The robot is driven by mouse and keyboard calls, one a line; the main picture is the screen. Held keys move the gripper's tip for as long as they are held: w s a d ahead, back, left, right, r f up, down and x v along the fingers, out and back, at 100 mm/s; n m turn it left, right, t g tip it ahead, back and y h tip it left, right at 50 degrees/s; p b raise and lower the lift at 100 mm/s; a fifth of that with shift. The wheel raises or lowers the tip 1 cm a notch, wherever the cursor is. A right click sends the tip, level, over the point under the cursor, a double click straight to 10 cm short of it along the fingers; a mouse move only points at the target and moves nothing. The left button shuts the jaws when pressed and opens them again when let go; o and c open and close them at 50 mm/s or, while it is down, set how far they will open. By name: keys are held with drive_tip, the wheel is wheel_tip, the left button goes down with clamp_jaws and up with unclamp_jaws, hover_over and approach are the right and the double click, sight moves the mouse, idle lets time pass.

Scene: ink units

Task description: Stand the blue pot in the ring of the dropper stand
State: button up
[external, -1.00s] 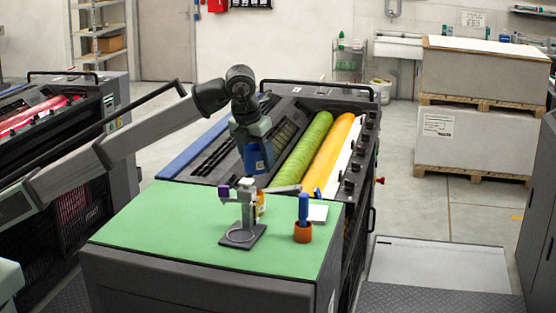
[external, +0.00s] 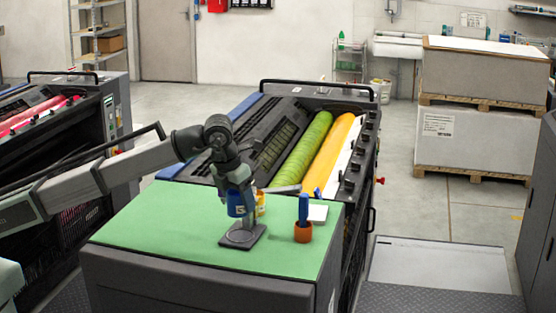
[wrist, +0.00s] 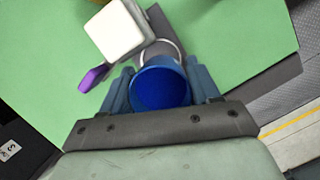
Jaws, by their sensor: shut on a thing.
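The blue pot (external: 236,204) is held between the fingers of my gripper (external: 233,192), above the dropper stand's dark base (external: 243,236). In the wrist view the blue pot (wrist: 160,86) sits between both fingers, its open mouth facing the camera. The stand's metal ring (wrist: 165,46) shows just beyond the pot, partly hidden by it. In the external view my gripper hides most of the stand's post. Whether the pot touches the ring cannot be told.
The green mat (external: 150,228) is clear at left.

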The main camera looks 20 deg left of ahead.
drive_tip(key=shift+f, duration=3.45)
drive_tip(key=shift+f, duration=0.15)
drive_tip(key=o, duration=1.5)
drive_tip(key=v, duration=1.2)
drive_tip(key=shift+a, duration=0.1)
